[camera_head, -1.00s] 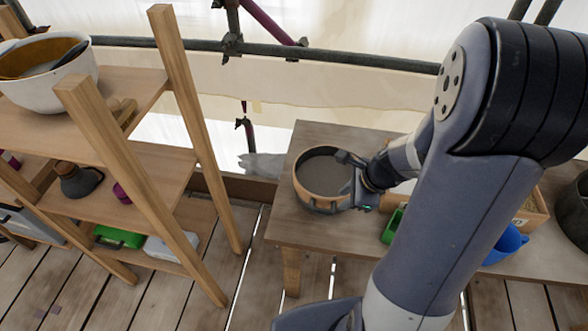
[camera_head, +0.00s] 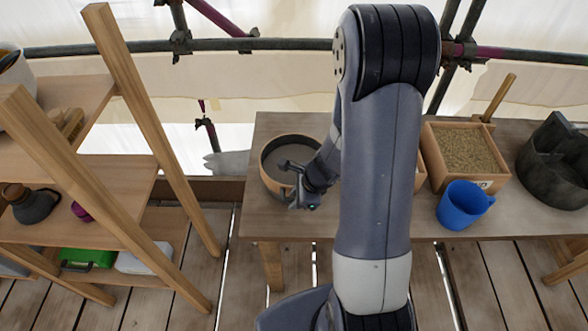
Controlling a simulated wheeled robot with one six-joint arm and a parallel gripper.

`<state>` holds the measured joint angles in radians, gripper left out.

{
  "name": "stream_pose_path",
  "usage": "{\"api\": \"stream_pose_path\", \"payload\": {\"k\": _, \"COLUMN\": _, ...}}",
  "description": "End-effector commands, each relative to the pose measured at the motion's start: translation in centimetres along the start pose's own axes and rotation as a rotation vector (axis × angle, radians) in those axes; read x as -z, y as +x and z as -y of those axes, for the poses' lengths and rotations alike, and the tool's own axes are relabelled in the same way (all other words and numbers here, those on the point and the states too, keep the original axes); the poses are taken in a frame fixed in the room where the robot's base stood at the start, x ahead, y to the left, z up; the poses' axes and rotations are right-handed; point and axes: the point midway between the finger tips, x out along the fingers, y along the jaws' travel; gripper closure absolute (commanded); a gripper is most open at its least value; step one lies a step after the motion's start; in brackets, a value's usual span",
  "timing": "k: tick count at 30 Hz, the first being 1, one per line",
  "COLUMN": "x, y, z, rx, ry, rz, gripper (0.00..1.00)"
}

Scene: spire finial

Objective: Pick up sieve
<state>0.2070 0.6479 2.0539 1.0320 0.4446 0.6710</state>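The sieve (camera_head: 277,157), round with a light wooden rim and a grey inside, sits near the left end of the wooden table (camera_head: 262,224). My gripper (camera_head: 292,185) is at the sieve's front right side. Its fingers look spread apart, one reaching over the inside of the sieve and the other outside the rim near the front. I cannot tell whether either finger touches the rim. My arm hides the right part of the sieve.
Right of my arm are a wooden box of grainy material (camera_head: 465,150), a blue jug (camera_head: 463,205) and a dark stone-like vessel (camera_head: 556,160). A wooden shelf (camera_head: 110,205) with a bowl and tools stands left. A rail (camera_head: 270,45) runs behind the table.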

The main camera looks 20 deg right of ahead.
Motion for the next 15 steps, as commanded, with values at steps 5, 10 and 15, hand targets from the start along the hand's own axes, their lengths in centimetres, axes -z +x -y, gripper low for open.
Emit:
{"api": "stream_pose_path", "payload": {"k": 5, "x": 0.02, "y": 0.37, "z": 0.02, "rx": 0.001, "ry": 0.000, "rz": -0.001, "gripper": 0.75}}
{"api": "stream_pose_path", "payload": {"k": 10, "x": 0.01, "y": 0.33, "z": 0.02, "rx": 0.001, "ry": 0.000, "rz": -0.001, "gripper": 0.80}}
{"api": "stream_pose_path", "payload": {"k": 15, "x": 0.01, "y": 0.32, "z": 0.01, "rx": 0.000, "ry": 0.000, "rz": -0.001, "gripper": 0.94}}
